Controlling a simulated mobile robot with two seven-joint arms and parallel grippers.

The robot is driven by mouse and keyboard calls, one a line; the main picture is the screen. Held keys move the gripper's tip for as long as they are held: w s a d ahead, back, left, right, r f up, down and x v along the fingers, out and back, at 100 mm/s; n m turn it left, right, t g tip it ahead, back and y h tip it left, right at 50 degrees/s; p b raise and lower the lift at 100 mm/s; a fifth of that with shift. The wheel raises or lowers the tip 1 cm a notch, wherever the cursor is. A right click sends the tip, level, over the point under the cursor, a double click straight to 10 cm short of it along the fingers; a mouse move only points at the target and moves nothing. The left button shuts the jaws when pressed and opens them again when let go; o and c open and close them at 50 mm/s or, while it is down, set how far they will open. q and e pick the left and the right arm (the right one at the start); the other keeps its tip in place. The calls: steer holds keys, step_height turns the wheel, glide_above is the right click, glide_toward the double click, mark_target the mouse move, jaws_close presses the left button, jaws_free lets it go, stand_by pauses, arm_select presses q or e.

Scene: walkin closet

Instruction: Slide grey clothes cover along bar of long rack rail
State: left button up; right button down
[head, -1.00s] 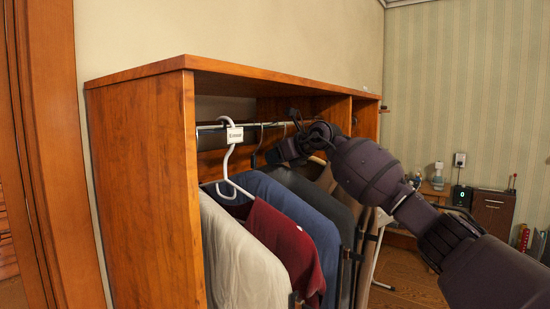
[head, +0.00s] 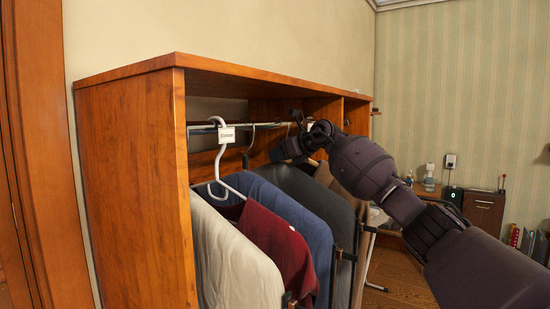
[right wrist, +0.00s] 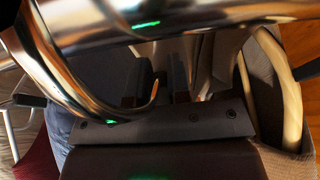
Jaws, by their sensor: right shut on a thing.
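The grey clothes cover (head: 318,184) hangs between a blue cover (head: 290,215) and a brown one (head: 345,192). The metal bar (head: 204,127) of the long rack rail runs under the wooden top; its far part is hidden behind my arm. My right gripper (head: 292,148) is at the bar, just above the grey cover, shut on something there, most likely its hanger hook. In the right wrist view its fingers (right wrist: 158,84) point down beside the shiny bar (right wrist: 170,22); the grip itself is unclear. My left gripper is out of view.
A white hanger (head: 217,180) with a tag hangs at the near end, by a beige cover (head: 230,258) and a maroon one (head: 274,245). The wooden side panel (head: 135,190) bounds the rack on the left. A small cabinet (head: 484,212) stands at the back right.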

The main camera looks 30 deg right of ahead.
steer(key=d, duration=0.2)
steer(key=w+d, duration=0.1)
steer(key=shift+w+r+b, duration=0.1)
steer(key=shift+r+b, duration=0.2)
steer(key=shift+b, duration=0.05)
steer(key=shift+r, duration=0.1)
stand_by(0.5)
steer(key=shift+f, duration=0.25)
stand_by(0.6)
steer(key=c, duration=1)
jaws_free()
steer(key=v, duration=1)
steer(key=shift+s+d, duration=0.15)
steer(key=shift+s, duration=0.25)
